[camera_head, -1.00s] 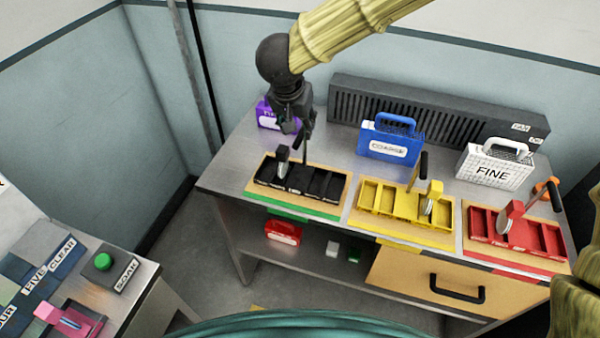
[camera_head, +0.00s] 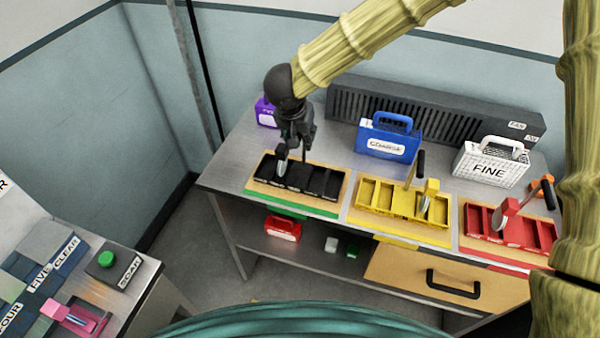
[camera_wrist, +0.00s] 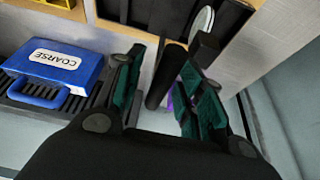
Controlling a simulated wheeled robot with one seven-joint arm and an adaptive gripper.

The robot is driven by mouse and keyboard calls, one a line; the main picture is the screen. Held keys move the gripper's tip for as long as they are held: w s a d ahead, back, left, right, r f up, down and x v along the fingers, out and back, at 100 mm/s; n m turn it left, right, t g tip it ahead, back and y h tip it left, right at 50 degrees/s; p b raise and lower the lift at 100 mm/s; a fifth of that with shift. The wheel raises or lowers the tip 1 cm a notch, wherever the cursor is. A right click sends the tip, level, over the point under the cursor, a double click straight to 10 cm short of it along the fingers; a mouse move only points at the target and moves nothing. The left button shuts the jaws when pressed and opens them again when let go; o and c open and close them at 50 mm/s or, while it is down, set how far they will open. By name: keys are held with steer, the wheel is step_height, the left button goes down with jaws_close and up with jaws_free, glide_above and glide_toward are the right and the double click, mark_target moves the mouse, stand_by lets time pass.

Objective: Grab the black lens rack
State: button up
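The black lens rack (camera_head: 325,184) sits on a wooden board with a green front strip, at the left of the metal bench. It has several compartments, a lens standing in its left part and an upright black handle. My gripper (camera_head: 295,155) is right above the rack at the handle and covers part of it in the head view. In the wrist view my gripper (camera_wrist: 166,92) is open, its two green-padded fingers on either side of the black handle (camera_wrist: 167,75), with gaps left. The rack's dark body (camera_wrist: 140,10) shows at the top there.
A yellow rack (camera_head: 404,212) and a red rack (camera_head: 510,234) stand to the right. Behind are a purple case (camera_head: 266,112), a blue COARSE case (camera_head: 387,143), a white FINE case (camera_head: 489,168) and a dark slotted unit (camera_head: 440,112). A red case (camera_head: 283,229) is on the lower shelf.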

jaws_close()
steer(key=shift+r, duration=0.1)
